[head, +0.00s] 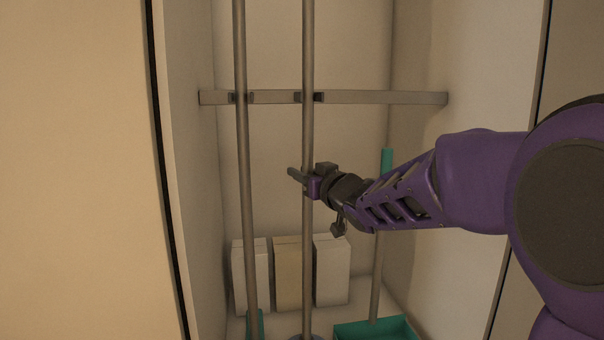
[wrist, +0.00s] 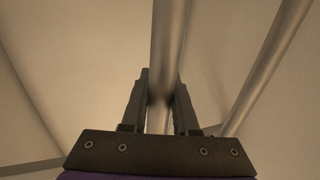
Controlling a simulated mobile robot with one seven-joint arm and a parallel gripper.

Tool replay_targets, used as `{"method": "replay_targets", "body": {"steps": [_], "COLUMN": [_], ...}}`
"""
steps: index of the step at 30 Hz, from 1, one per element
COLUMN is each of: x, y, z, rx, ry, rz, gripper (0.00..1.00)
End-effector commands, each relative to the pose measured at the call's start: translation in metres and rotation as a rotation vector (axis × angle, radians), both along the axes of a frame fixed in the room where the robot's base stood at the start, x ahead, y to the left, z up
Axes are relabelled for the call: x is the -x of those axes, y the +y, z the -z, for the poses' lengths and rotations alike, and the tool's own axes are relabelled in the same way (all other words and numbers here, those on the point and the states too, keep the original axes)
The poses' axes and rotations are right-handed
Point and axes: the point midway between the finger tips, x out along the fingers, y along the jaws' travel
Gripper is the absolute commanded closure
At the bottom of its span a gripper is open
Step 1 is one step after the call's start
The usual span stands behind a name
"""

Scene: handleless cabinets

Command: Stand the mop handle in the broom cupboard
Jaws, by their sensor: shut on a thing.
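The mop handle (head: 307,140) is a long grey pole standing upright inside the broom cupboard (head: 420,50). My gripper (head: 300,180) is shut on it at about mid-height. In the wrist view the pole (wrist: 168,50) passes between the two fingers of my gripper (wrist: 160,95). Higher up, the handle meets a dark clip on a grey rail (head: 375,97); I cannot tell whether it is seated in it. Its lower end is at the bottom edge of the head view, where a small part of a dark base shows.
A second pole (head: 243,150) stands left, at another clip on the rail. Several pale boxes (head: 293,270) stand behind. A teal dustpan (head: 380,329) with an upright handle is at the right. The cupboard's side walls (head: 185,130) are close on both sides.

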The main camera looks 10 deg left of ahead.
Motion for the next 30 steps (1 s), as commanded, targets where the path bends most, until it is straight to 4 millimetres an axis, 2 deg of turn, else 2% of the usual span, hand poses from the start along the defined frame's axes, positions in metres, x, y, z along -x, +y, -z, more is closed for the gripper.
{"method": "replay_targets", "body": {"steps": [19,20,24,26,30], "x": [0.000,0.000,0.000,0.000,0.000], "y": [0.000,0.000,0.000,0.000,0.000], "z": [0.011,0.011,0.011,0.011,0.011], "rx": [-0.001,-0.001,-0.001,-0.001,-0.001], "ry": [-0.002,-0.003,-0.002,-0.002,-0.001], "rz": [0.000,0.000,0.000,0.000,0.000], "gripper": [1.00,0.70,0.45,0.37,0.37]}}
